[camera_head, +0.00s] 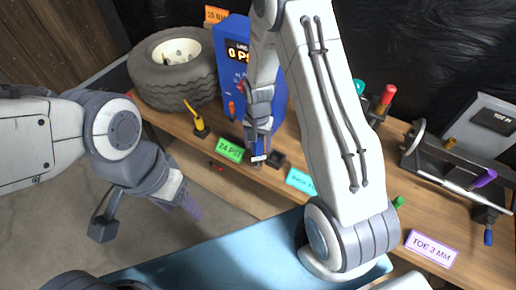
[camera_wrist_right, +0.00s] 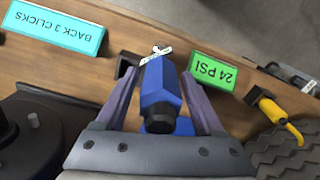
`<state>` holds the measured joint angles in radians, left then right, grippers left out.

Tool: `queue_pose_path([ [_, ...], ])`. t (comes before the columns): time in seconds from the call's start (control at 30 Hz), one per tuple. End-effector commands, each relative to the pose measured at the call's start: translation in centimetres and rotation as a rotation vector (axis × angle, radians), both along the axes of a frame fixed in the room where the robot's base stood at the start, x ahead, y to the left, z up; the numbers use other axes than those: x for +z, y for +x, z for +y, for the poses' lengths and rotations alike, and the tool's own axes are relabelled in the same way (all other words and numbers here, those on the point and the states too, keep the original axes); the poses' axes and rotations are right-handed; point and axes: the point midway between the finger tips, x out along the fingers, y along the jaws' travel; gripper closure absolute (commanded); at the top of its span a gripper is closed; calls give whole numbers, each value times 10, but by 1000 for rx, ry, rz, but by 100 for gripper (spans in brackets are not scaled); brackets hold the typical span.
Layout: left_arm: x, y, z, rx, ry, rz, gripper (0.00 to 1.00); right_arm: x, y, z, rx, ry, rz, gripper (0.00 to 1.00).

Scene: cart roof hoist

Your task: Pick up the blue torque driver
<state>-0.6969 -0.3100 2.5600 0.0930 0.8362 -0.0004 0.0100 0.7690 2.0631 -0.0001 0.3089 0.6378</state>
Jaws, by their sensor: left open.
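The blue torque driver (camera_wrist_right: 163,92) stands at the bench's front edge, with a white tag (camera_wrist_right: 154,57) at its far end. In the head view its lower part (camera_head: 258,147) shows below my right gripper (camera_head: 258,128). In the right wrist view my right gripper (camera_wrist_right: 160,85) has one finger on each side of the driver, with a narrow gap visible on both sides. Its jaws look open around the driver. My left gripper (camera_head: 190,206) is open and empty over the floor, left of the bench front. Part of the driver is hidden by the right gripper in the head view.
A blue pressure unit (camera_head: 232,60) and a tire (camera_head: 172,70) stand behind. A yellow tool (camera_head: 196,118), a green 24 PSI sign (camera_head: 230,150) and a cyan sign (camera_head: 300,181) flank the driver. A metal fixture (camera_head: 450,165) stands at the right.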

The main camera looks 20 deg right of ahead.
Motion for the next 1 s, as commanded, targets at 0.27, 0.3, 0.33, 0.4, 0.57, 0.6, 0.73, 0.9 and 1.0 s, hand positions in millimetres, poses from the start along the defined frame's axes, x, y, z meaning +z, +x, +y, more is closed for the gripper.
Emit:
queue_pose_path([
  [0.27,0,0,0,0,0,0,37,0,0,0,0,0,0,100],
  [0.3,0,0,0,0,0,0,37,1,0,0,0,-1,-1,100],
  [0.33,0,0,0,0,0,0,37,1,0,0,0,0,0,100],
  [0.4,0,0,0,0,0,0,37,1,0,0,0,0,0,100],
  [0.57,0,0,0,0,0,0,37,2,0,0,0,0,-1,100],
  [0.6,-1,0,0,0,0,0,37,4,0,0,0,0,-1,100],
  [0.73,-3,0,0,0,0,0,37,13,1,0,0,1,-4,100],
  [0.9,-9,0,0,0,0,0,37,40,2,0,0,0,-8,100],
  [1.0,-14,0,0,0,0,0,37,52,-14,-15,-6,0,-4,100],
])
